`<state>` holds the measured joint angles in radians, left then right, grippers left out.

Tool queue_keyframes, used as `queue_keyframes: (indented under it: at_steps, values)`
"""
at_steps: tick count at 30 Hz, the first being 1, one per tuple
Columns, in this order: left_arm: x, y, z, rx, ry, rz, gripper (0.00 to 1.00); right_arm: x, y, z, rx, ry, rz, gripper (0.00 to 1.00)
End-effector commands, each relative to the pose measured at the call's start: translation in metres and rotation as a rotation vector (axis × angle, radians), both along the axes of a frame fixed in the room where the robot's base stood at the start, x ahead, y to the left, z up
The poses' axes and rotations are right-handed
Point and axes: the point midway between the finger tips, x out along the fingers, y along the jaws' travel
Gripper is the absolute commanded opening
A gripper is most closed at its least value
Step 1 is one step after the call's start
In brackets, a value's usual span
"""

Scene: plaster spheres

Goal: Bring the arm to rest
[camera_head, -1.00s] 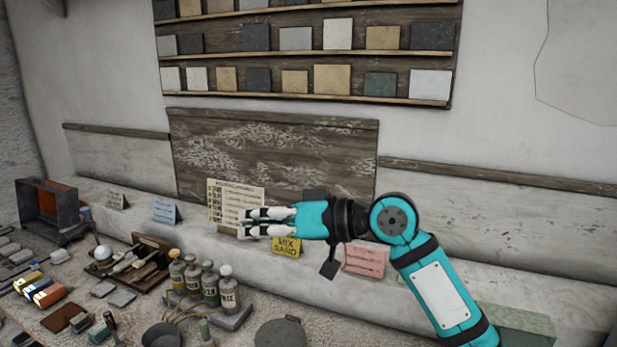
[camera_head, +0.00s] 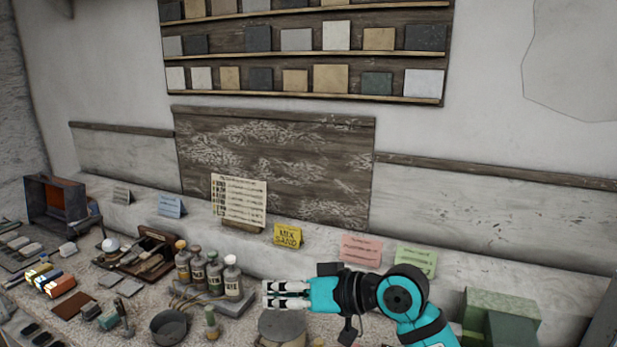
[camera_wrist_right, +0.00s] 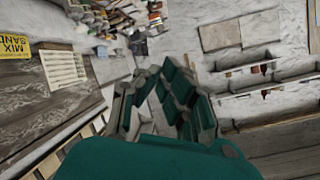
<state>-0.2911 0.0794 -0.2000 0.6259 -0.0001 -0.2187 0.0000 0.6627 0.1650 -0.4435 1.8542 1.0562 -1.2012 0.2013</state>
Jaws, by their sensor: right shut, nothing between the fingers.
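My right gripper (camera_head: 268,294) has white fingers and a turquoise body. It points left above the front of the workbench in the head view, close to the round grey lidded pot (camera_head: 283,326), which it partly overlaps in the picture. Its fingers lie close together and hold nothing. In the right wrist view the dark green fingers (camera_wrist_right: 168,100) show in front of a tilted view of the room. My left gripper is in neither view.
Several labelled bottles (camera_head: 232,280) stand left of my right gripper. A yellow MIX SAND card (camera_head: 288,236), a pink card (camera_head: 361,250) and a green card (camera_head: 416,261) stand behind. A green box (camera_head: 500,305) is at right. A white sphere (camera_head: 110,245) sits at left.

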Motion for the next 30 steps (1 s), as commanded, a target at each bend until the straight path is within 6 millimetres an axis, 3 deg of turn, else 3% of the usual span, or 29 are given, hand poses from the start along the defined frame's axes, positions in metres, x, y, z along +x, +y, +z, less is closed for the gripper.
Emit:
queue_keyframes:
  at_steps: [5, 8, 12, 15, 21, 30]
  values:
    - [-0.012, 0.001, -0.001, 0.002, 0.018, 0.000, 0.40, -0.024, -0.028, -0.078, -0.104, 0.046, -0.090, 0.00]
    - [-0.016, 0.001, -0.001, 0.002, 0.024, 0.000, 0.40, -0.049, -0.056, -0.132, -0.198, 0.085, -0.166, 0.00]
    - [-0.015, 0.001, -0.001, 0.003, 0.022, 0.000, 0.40, -0.097, -0.104, -0.200, -0.360, 0.160, -0.277, 0.00]
    - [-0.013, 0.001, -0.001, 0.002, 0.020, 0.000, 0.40, -0.135, -0.139, -0.236, -0.479, 0.217, -0.343, 0.00]
    - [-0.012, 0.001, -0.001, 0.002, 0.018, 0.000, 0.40, -0.197, -0.191, -0.274, -0.662, 0.307, -0.428, 0.00]
    - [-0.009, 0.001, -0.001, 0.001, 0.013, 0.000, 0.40, -0.270, -0.248, -0.294, -0.867, 0.415, -0.500, 0.00]
